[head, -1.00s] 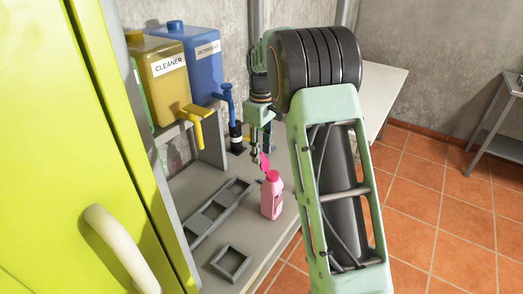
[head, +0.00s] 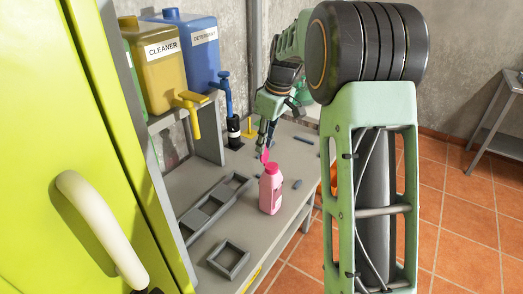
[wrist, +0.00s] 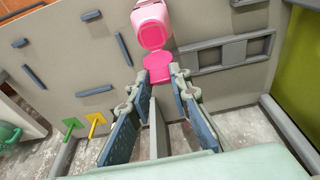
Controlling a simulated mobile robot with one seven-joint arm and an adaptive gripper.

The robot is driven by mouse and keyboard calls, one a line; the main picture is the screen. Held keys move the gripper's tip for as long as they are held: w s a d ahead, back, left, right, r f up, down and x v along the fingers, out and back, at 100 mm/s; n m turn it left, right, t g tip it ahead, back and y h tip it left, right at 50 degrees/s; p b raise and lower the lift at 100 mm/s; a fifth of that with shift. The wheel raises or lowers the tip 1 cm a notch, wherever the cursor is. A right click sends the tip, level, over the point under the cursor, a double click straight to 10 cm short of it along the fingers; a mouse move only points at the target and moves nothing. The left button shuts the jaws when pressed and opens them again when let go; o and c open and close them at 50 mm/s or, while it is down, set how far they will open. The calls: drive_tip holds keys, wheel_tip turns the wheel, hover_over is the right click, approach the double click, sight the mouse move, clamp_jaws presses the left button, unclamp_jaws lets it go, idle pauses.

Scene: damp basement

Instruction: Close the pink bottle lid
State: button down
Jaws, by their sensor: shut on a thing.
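The pink bottle (head: 271,190) stands upright on the grey bench. Its darker pink lid (head: 265,156) is swung open and sticks up on the far side of the bottle's top. In the wrist view the bottle (wrist: 152,24) is at the top centre, with the open lid (wrist: 158,66) hanging from its rim towards me. My gripper (wrist: 160,76) has its two fingertips on either side of the lid's free end, closed on it. In the head view my gripper (head: 265,142) is just behind the bottle, tilted, with the fingertips partly hard to make out.
A grey frame with square slots (head: 206,214) and a single square frame (head: 229,259) lie left of the bottle. Yellow (head: 165,75) and blue (head: 193,50) dispensers stand on the shelf behind. A green door (head: 60,120) borders the left. Small grey bars lie on the bench.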

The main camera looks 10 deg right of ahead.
drive_tip(key=shift+s+d+f+t+y+b, duration=0.35)
drive_tip(key=shift+s+d+t+y+b, duration=0.35)
drive_tip(key=shift+b, duration=2.15)
drive_tip(key=shift+s+d+f+t+y+b, duration=0.45)
drive_tip(key=shift+t+y+b, duration=0.4)
drive_tip(key=shift+b, duration=2)
drive_tip(key=t+y+b, duration=0.1)
drive_tip(key=b, duration=0.3)
drive_tip(key=s+d+t+y+b, duration=0.1)
drive_tip(key=b, duration=0.4)
drive_tip(key=shift+d+f+b, duration=0.1)
drive_tip(key=shift+f+b, duration=0.2)
drive_tip(key=shift+f, duration=0.1)
drive_tip(key=s+d+f+t+y+b, duration=0.1)
drive_tip(key=t+y+b, duration=0.15)
drive_tip(key=b, duration=0.55)
drive_tip(key=t+y+b, duration=0.4)
drive_tip(key=t+y, duration=0.2)
approach(266, 159)
drive_tip(key=shift+x, duration=1.05)
drive_tip(key=shift+r, duration=0.2)
drive_tip(key=c, duration=1.8)
unclamp_jaws()
drive_tip(key=shift+o, duration=0.2)
